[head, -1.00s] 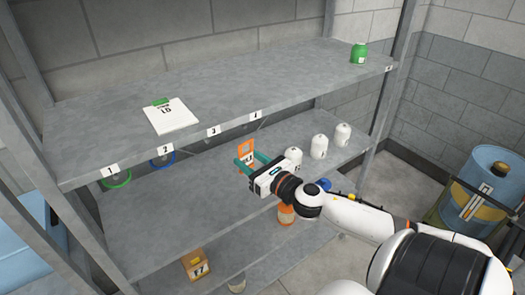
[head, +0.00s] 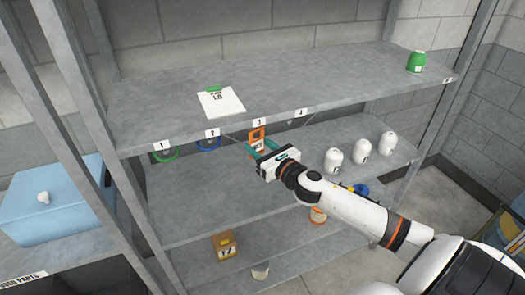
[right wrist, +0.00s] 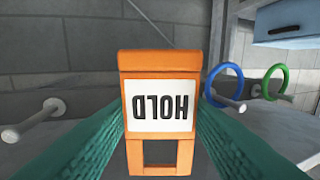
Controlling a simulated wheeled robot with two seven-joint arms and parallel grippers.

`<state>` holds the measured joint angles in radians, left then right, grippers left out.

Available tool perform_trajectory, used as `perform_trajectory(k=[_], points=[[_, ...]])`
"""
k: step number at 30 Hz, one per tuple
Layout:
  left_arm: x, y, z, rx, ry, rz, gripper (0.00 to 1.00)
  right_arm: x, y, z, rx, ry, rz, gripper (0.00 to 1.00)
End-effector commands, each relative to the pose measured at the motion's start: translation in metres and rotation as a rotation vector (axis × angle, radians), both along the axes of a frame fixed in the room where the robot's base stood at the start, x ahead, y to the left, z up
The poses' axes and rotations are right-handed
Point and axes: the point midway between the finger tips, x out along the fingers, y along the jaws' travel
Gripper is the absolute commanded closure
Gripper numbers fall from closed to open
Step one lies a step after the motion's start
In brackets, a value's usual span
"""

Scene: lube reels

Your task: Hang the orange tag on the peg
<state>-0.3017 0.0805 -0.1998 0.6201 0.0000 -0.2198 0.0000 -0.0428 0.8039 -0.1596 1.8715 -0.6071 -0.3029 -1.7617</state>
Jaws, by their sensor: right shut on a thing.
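My right gripper (head: 262,148) is shut on the tag, with green fingers on both sides. A bare metal peg (right wrist: 40,118) shows left of the tag in the wrist view. Any peg behind the tag is hidden, so I cannot tell whether the tag touches one. My left gripper is out of view.
A blue ring (head: 208,145) and a green ring (head: 166,154) hang on pegs under labels 2 and 1. Several white bottles (head: 361,150) stand on the middle shelf right of my gripper. A clipboard (head: 221,103) and a green container (head: 417,62) sit on the top shelf.

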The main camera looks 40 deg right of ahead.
Motion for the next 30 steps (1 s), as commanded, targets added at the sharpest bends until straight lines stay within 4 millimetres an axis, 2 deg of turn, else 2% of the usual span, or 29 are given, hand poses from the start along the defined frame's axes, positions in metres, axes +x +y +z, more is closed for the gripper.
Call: perform_trajectory(k=[26,30], points=[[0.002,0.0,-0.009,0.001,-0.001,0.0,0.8,0.052,-0.013,-0.004,0.0,-0.001,-0.002,0.77],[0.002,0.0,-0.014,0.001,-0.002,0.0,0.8,0.058,-0.014,-0.009,0.0,0.0,0.0,0.77]])
